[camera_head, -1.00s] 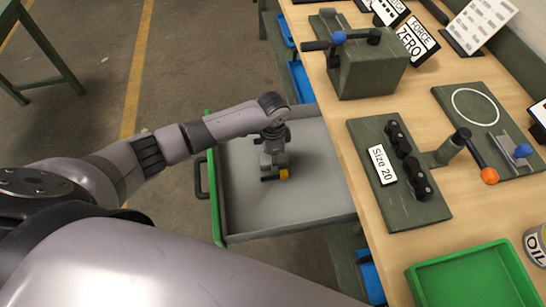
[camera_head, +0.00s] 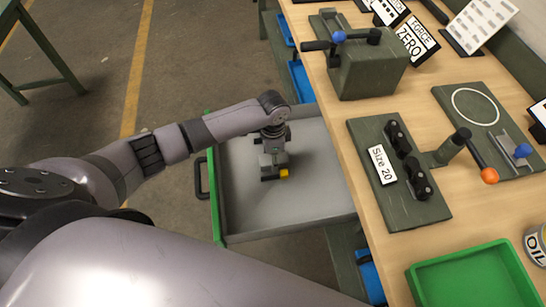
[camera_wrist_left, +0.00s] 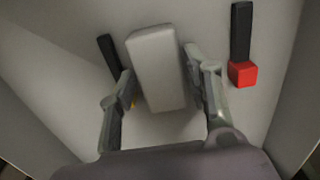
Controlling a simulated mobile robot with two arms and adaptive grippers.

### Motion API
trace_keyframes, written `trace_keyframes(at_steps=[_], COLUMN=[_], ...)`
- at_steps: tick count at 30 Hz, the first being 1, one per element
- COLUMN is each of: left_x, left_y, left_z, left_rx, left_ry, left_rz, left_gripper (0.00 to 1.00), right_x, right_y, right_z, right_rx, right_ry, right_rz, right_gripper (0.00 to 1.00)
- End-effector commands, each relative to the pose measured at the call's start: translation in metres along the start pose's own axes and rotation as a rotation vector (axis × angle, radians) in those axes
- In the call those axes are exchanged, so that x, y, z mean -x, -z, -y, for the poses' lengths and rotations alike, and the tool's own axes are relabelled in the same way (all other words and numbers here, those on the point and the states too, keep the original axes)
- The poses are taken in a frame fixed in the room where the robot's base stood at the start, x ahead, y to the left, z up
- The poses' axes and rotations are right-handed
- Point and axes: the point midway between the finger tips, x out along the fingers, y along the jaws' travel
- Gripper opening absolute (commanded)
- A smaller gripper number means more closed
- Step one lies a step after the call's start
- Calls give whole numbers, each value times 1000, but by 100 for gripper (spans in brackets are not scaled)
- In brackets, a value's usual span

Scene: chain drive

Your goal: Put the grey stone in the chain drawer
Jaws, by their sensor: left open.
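The grey stone (camera_wrist_left: 157,68) is a pale oblong block lying on the floor of the open drawer (camera_head: 235,215). In the left wrist view it lies between the two fingers of my left gripper (camera_wrist_left: 158,62). The fingers are open, one on each side of the stone; the right finger is very close to it. In the head view my left gripper (camera_head: 271,165) points down inside the drawer and largely hides the stone. My right gripper is not in view.
Two black-handled items lie in the drawer beside the stone, one with a red end (camera_wrist_left: 242,73), one with a yellow end (camera_head: 284,172). The drawer's walls surround the gripper. The wooden workbench, with a chain fixture (camera_head: 410,165) and a green tray (camera_head: 475,280), is at right.

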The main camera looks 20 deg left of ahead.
Motion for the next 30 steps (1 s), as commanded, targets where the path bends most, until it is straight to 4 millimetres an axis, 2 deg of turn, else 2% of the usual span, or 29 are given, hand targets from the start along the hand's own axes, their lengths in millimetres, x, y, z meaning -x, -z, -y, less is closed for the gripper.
trace_keyframes(at_steps=[9,15,21,30], left_x=[67,99,111,112], left_y=[1,1,0,0], left_z=[1,1,0,0], left_rx=[-1,1,1,1], left_ry=[3,2,0,0], left_rz=[-4,-3,-1,-1], left_gripper=[46,46,46,46], right_x=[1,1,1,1], right_y=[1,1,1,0], right_z=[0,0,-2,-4], right_rx=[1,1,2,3], right_ry=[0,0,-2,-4], right_rz=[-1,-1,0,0], right_gripper=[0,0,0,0])
